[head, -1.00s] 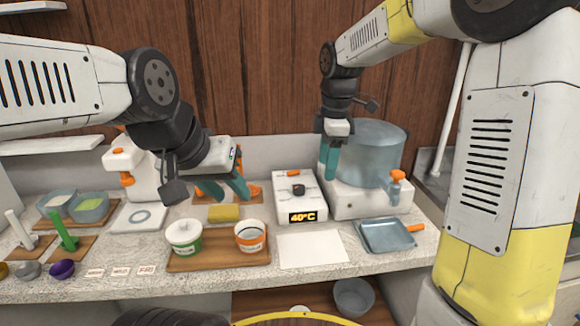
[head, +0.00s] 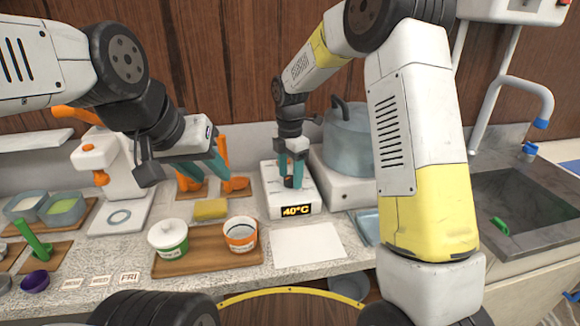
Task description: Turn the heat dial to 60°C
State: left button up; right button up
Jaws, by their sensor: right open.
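The heat dial (head: 289,182) is a dark knob on top of a white control box (head: 272,203). The box's front display (head: 297,211) reads 40°C in orange. My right gripper (head: 291,174) points down over the box, its teal fingers open on either side of the dial and partly hiding it. I cannot tell whether the fingers touch the knob. My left gripper (head: 203,172) hangs at the left, its teal fingers apart and empty, above the back of the counter and clear of the box.
A large steel pot (head: 347,140) stands right of the box. A wooden tray (head: 205,262) with a green-banded tub (head: 168,240) and an orange-banded tub (head: 240,238) lies in front. A blank white sheet (head: 308,246) lies before the box. A sink (head: 525,205) is at the right.

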jog(key=shift+f, duration=0.1)
grip_shut()
